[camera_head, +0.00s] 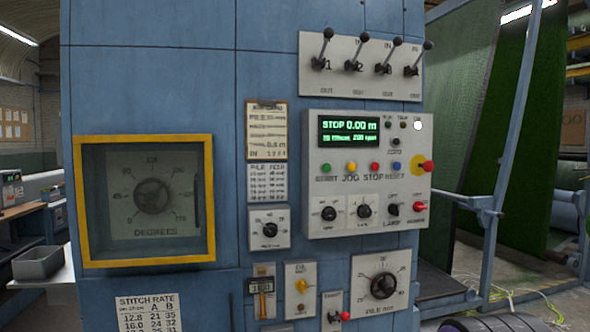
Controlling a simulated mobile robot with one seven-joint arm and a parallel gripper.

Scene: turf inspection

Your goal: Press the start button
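The control panel (318,212) is a light box on the front of a blue machine. A row of small round buttons runs across its middle, with the labels START, JOG, STOP and RESET beneath. The green start button (326,168) is at the left end, above START. To its right are a yellow button (351,166), a red button (375,168) and a blue button (396,167). The display (348,131) above reads STOP 0.00 m. Nothing covers the start button. My gripper is not in view.
A red knob on a yellow plate (415,163) sticks out at the panel's right side. Levers (355,55) stand out above the panel, and dark knobs (328,213) sit below the buttons. A yellow-framed dial window (88,205) is at left. Blue frame bars (515,120) stand at right.

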